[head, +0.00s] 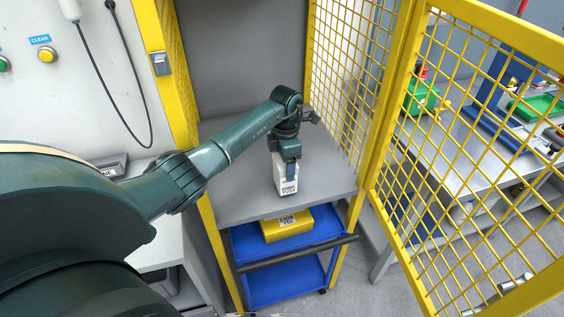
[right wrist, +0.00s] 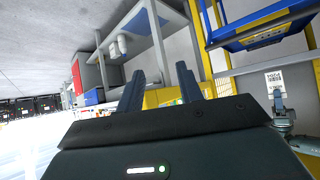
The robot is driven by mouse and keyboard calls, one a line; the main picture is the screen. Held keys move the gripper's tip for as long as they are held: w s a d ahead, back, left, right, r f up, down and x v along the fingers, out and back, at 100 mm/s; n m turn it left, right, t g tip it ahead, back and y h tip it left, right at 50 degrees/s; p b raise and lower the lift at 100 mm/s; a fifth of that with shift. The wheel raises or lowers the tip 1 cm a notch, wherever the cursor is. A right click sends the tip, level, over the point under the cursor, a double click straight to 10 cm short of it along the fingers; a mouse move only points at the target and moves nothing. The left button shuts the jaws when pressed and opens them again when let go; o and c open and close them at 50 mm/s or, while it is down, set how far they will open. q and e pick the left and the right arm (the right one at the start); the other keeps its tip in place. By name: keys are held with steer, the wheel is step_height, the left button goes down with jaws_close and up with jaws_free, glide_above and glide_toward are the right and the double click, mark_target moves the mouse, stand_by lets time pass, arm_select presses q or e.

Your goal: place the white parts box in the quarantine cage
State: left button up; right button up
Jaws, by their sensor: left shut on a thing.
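The white parts box (head: 287,181) with a printed label is at the grey shelf (head: 240,203) inside the yellow quarantine cage (head: 364,90). My left gripper (head: 290,165) is shut on the box from above; I cannot tell whether the box rests on the shelf or hangs just above it. The cage's mesh door (head: 470,150) stands open to the right. My right gripper (right wrist: 160,88) shows in the right wrist view with its two fingers apart and nothing between them. It is not visible in the head view.
A blue cart (head: 268,243) with a yellow box (head: 287,224) stands under the shelf's front edge. A workbench (head: 490,150) with green and blue items is behind the open door. A wall panel with a green and a yellow button (head: 47,55) is at the left.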

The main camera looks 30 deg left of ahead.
arm_select(q)
steer(key=shift+f, duration=0.65)
steer(key=shift+w+a+f, duration=0.15)
steer(key=shift+a, duration=0.05)
steer(key=shift+d, duration=0.1)
steer(key=o, duration=1.1)
